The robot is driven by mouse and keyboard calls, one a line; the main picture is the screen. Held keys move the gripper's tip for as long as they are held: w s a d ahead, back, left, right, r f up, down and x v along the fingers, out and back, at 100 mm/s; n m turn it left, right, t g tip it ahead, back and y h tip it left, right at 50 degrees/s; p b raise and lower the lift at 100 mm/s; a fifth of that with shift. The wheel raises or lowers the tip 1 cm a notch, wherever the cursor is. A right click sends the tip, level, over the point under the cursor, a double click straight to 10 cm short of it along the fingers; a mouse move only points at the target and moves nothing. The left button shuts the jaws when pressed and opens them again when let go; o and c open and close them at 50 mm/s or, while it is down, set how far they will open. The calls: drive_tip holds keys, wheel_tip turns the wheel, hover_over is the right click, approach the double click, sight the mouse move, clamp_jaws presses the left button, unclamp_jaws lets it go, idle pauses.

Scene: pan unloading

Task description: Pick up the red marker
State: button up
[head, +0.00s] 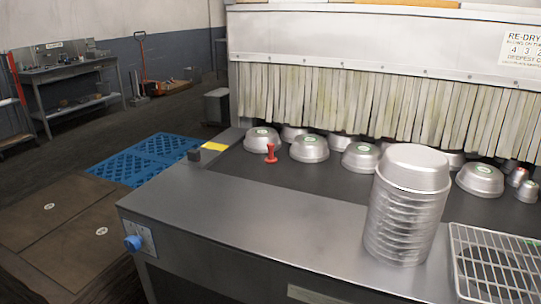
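A small red marker (271,154) stands upright on the dark belt, near its left end. It has a wide base and a knobbed top. It stands in front of and between two upturned metal pans, the left pan (262,139) and the one to its right (309,149). A second, smaller red-topped item (517,177) shows at the far right among the pans; its shape is too small to tell. My gripper is not in view.
A tall stack of pans (405,210) stands on the front metal ledge (270,215), with a wire rack (500,262) at its right. Several upturned pans line the belt before a strip curtain (370,103). A yellow patch (215,146) and black block (194,155) are at the belt's left end.

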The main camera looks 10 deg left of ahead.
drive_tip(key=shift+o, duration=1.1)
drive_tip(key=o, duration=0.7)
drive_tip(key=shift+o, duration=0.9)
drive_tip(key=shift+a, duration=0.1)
